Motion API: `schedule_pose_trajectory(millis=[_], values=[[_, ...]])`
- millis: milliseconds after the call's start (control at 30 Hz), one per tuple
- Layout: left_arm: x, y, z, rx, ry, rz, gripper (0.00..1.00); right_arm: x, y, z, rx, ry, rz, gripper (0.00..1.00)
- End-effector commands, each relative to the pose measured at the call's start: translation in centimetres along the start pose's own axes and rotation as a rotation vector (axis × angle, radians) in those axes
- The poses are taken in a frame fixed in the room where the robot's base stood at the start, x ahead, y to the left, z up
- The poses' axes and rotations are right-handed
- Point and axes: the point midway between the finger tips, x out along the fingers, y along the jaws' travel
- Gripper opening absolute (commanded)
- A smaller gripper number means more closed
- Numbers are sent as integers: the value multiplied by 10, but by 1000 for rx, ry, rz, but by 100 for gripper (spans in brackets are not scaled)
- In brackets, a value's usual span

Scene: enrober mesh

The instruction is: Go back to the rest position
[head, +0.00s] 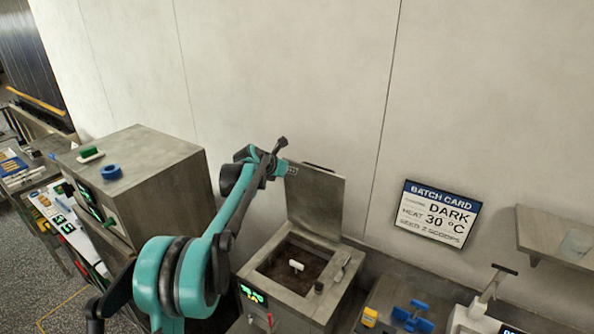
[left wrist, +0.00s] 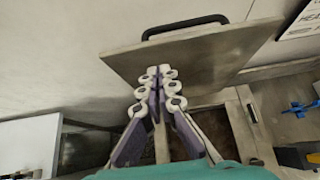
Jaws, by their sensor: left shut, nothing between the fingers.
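My left arm reaches up from the bottom of the head view. Its left gripper (head: 281,145) is raised in front of the upright open lid (head: 316,203) of a grey tank (head: 287,299). In the left wrist view the two fingers (left wrist: 158,74) lie together with nothing between them, and the lid (left wrist: 190,60) with its dark handle (left wrist: 186,26) is behind the tips. I cannot tell whether the tips touch the lid. The tank holds a dark brown mass with a white piece (head: 296,265) in it. My right gripper is not in view.
A grey cabinet (head: 150,165) with a blue ring (head: 111,171) on top stands left of my arm. A batch card (head: 436,213) reading DARK, 30 °C hangs on the wall. Right of the tank are a blue valve-like part (head: 412,316) and a wall shelf (head: 550,237). The wall above is clear.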

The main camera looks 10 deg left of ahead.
Motion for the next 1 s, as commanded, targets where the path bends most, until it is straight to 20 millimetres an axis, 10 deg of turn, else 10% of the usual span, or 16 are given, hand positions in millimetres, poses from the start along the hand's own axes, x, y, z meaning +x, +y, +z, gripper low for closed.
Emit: schedule_pose_trajectory(millis=[567, 767, 1000], values=[[-79, -7, 53, 41, 5, -1, 0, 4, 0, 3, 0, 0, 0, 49], [-100, -53, -12, 456, 67, -11, 0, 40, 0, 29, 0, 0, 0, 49], [-142, -127, -159, 1265, 181, -82, 0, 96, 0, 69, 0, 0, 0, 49]])
